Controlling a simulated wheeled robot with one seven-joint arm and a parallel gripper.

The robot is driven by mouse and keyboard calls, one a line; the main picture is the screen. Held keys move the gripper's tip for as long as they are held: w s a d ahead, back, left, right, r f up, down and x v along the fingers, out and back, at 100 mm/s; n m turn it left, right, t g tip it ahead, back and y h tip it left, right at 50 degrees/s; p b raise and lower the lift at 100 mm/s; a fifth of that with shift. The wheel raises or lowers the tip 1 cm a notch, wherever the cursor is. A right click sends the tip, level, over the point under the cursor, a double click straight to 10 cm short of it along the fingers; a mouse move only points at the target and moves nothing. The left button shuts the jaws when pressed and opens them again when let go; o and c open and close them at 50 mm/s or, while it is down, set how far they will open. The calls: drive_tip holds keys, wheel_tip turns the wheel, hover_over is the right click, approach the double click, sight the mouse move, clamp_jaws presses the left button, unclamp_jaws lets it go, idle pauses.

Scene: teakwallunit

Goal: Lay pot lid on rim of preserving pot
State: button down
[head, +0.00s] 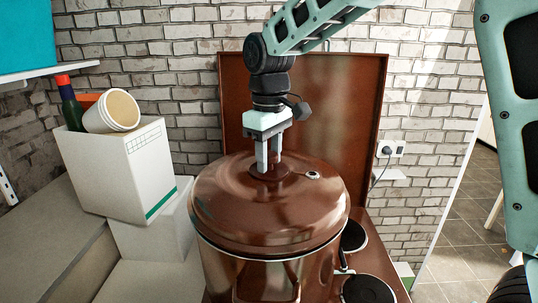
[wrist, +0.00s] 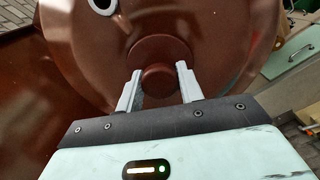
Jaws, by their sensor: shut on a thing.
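The brown pot lid (head: 235,205) lies over the top of the large brown preserving pot (head: 225,270) in the head view. A thin light line shows along the lid's lower edge; I cannot tell whether the lid rests fully on the rim. My gripper (head: 269,170) points down at the middle of the lid, shut on its round knob. In the wrist view the fingers of my gripper (wrist: 158,80) stand on either side of the knob (wrist: 158,78), and the lid (wrist: 215,50) fills most of the picture. The pot's rim is mostly hidden under the lid.
The pot stands on a brown stove with black burners (head: 367,289) at right. A brown upright panel (head: 340,120) is close behind. At left, a white box (head: 120,170) holds a bottle and a tilted white tub (head: 111,111). A socket with a plug (head: 390,149) is on the brick wall.

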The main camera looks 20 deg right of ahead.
drive_tip(key=shift+f+b, duration=0.4)
drive_tip(key=shift+f, duration=0.25)
drive_tip(key=c, duration=0.8)
unclamp_jaws()
drive_tip(key=shift+c, duration=0.2)
wheel_tip(320, 180, up, 17)
drive_tip(key=b, duration=0.2)
drive_tip(key=shift+r, duration=0.2)
